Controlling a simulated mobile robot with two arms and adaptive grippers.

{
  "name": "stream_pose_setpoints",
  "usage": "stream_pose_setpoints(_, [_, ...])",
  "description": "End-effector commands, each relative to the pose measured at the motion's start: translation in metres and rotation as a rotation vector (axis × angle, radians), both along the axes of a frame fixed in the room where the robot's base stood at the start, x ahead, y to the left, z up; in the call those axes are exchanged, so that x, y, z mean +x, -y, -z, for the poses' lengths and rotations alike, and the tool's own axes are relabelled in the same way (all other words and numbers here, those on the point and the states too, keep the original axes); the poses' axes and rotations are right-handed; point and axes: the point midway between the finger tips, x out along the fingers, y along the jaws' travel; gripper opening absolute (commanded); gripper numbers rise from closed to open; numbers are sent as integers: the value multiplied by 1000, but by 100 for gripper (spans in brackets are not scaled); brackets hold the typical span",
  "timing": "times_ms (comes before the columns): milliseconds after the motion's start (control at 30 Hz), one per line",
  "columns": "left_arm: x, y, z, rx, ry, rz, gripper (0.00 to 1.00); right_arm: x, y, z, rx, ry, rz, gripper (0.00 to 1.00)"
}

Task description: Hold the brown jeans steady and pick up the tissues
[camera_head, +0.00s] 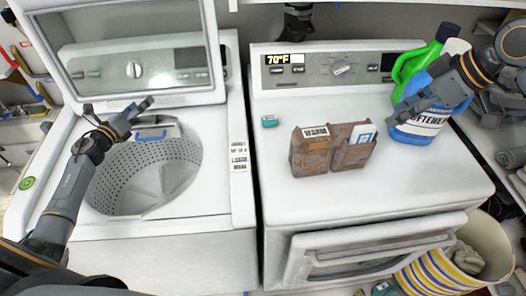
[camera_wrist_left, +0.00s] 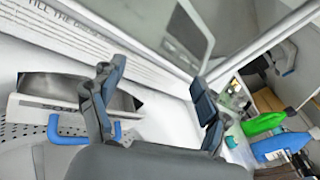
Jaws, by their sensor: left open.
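The folded brown jeans (camera_head: 318,163) lie on top of the right-hand machine, with pockets facing up. A white and blue packet, apparently the tissues (camera_head: 361,137), sticks out of the right pocket. A card reading "WARM" sits at the left pocket. My left gripper (camera_head: 122,113) is open and empty above the open washer, well left of the jeans; its spread fingers show in the left wrist view (camera_wrist_left: 157,88). My right gripper (camera_head: 412,106) is in front of the blue softener bottle (camera_head: 418,128), right of the jeans and apart from them. Its jaw state is unclear.
The washer lid (camera_head: 135,55) stands open behind the drum (camera_head: 150,175). A green bottle (camera_head: 412,66) stands beside the softener. A small teal item (camera_head: 270,121) lies behind the jeans. A striped basket (camera_head: 440,276) is at lower right. The machine top before the jeans is clear.

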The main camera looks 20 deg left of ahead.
Motion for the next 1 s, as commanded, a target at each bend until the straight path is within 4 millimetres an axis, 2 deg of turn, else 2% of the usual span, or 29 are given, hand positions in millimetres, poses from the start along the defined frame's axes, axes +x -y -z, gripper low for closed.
stream_pose_setpoints(33, [6,30,0,30,5,72,76,0,0,0,0,0,0,38])
stream_pose_setpoints(133, [13,90,2,94,19,216,76,0,0,0,0,0,0,38])
stream_pose_setpoints(267, [13,168,3,175,53,403,76,0,0,0,0,0,0,38])
stream_pose_setpoints(367, [5,228,2,231,93,548,76,0,0,0,0,0,0,38])
stream_pose_setpoints(500, [-16,307,0,301,165,743,76,0,0,0,0,0,0,38])
stream_pose_setpoints(600, [-35,354,-4,342,222,863,76,0,0,0,0,0,0,38])
stream_pose_setpoints(700, [-53,389,-7,370,275,957,76,0,0,0,0,0,0,38])
stream_pose_setpoints(800, [-66,413,-10,390,315,1021,76,0,0,0,0,0,0,38])
stream_pose_setpoints(1000, [-76,434,-12,405,348,1071,76,0,0,0,0,0,0,38])
